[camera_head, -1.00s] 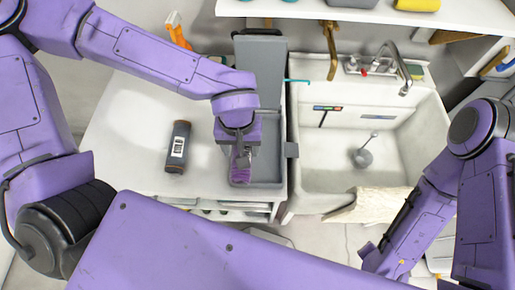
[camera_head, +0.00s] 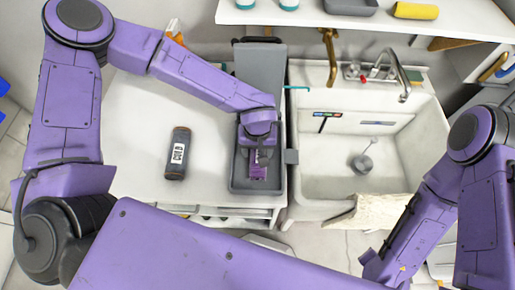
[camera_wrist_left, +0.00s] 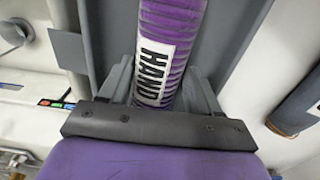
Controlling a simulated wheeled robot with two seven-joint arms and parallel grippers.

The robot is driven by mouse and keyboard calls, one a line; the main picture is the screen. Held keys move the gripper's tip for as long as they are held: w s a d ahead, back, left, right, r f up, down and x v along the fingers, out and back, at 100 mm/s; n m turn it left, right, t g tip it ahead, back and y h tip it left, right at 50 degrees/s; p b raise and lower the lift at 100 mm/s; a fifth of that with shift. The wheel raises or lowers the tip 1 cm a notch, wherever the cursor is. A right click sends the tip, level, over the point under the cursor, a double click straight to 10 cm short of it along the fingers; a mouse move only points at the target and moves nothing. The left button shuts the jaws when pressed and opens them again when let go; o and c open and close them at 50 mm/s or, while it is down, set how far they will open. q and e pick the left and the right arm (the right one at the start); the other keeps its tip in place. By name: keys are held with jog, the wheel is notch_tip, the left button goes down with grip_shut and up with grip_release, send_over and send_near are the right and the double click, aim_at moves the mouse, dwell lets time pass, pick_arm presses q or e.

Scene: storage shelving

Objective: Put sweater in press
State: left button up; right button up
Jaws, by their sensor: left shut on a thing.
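The sweater appears as a purple ridged roll (camera_head: 257,172) with a white label reading "HAND"; it also fills the upper middle of the left wrist view (camera_wrist_left: 172,50). My left gripper (camera_head: 257,156) is shut on it, with one grey finger on each side in the wrist view. The press is an open grey box (camera_head: 237,186) on the white counter, its lid raised at the back. The roll is over or inside the box's tray; whether it touches the bottom I cannot tell. My right gripper is out of view.
A dark roll with a white label (camera_head: 178,153) lies on the counter left of the press. A white sink (camera_head: 330,180) with a tap (camera_head: 398,75) is to the right. A shelf (camera_head: 300,18) spans the back.

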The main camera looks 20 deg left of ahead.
pick_arm(q)
jog(key=o, duration=1.3)
jog(key=shift+r, duration=0.1)
notch_tip(320, 180, up, 12)
